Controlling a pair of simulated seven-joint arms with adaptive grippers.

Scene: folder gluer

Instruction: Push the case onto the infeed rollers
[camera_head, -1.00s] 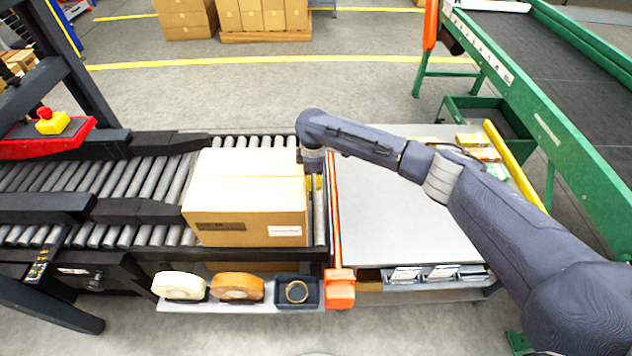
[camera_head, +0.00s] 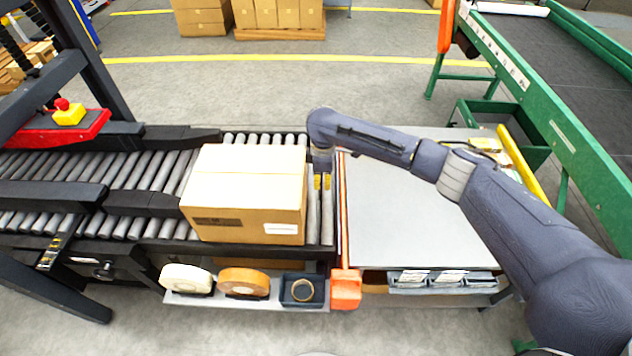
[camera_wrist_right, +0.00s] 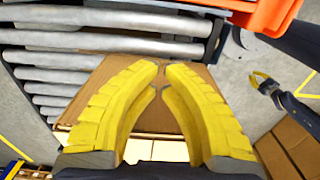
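The case (camera_head: 245,190), a closed brown carton with a pale top and a white label, sits upright on the grey rollers (camera_head: 125,172). It is at their right end. My right gripper (camera_head: 322,182) is just right of the case, its yellow fingers pointing down beside the case's right side. In the right wrist view the fingers (camera_wrist_right: 164,78) almost meet, with only a thin gap and nothing held. The case's brown side (camera_wrist_right: 120,75) shows behind them. I cannot tell whether they touch it.
A black guide bar (camera_head: 150,200) and a red unit with a yellow-red button (camera_head: 68,112) stand left. A shelf with tape rolls (camera_head: 244,282) is in front. A grey-topped bench (camera_head: 400,210) lies right, under my arm. A green conveyor (camera_head: 560,120) stands farther right.

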